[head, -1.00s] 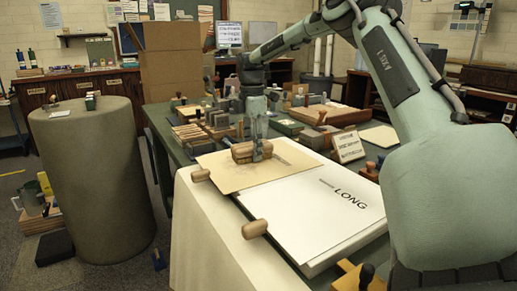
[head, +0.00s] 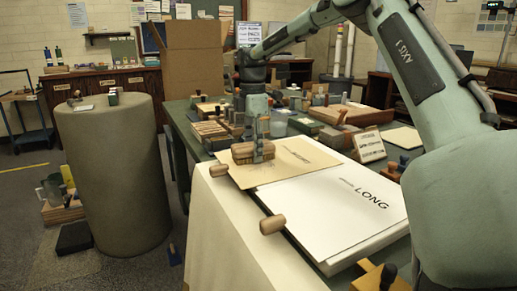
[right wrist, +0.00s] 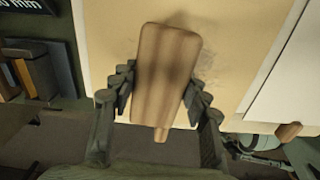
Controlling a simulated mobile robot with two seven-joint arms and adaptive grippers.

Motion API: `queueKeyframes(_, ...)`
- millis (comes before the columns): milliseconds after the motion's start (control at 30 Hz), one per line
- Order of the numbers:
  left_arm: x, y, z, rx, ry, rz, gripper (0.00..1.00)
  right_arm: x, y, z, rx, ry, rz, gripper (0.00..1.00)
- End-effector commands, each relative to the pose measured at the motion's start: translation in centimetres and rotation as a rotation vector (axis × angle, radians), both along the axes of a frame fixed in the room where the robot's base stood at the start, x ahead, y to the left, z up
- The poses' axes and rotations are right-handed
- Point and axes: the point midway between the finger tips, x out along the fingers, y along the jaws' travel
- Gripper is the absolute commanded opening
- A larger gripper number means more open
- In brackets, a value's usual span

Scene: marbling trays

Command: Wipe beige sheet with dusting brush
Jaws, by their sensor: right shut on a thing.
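My right gripper (head: 258,155) is shut on the dusting brush (head: 243,153), a block with a light wooden back. In the right wrist view the brush (right wrist: 165,70) sits between the two fingers (right wrist: 160,95). The brush is over the left part of the beige sheet (head: 290,170), close to its near left edge. Its underside is hidden, so I cannot tell whether it touches. Dark marks show on the sheet right of the brush, and faint grey specks show beside it in the right wrist view. My left gripper is not in view.
A white board (head: 330,215) marked LONG lies right of the sheet. Wooden handles (head: 272,224) stick out at the near edge. A small sign (head: 369,147) stands behind the board. Blocks and tools crowd the table behind. A large drum (head: 120,180) stands at left.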

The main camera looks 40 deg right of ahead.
Motion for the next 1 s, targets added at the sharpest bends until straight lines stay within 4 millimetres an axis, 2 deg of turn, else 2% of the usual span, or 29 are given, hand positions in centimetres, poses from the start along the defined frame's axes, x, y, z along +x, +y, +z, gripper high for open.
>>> queueKeyframes(200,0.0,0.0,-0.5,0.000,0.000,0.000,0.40,0.6,1.9,0.0,0.000,0.000,0.002,0.23)
queueKeyframes(333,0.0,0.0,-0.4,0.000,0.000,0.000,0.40,0.8,2.3,0.1,0.001,0.000,-0.001,0.23)
queueKeyframes(700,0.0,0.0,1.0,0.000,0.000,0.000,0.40,2.5,1.6,0.0,0.000,0.001,0.000,0.23)
queueKeyframes(1000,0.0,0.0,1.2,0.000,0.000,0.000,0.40,1.9,-0.1,0.1,0.000,0.000,-0.001,0.23)
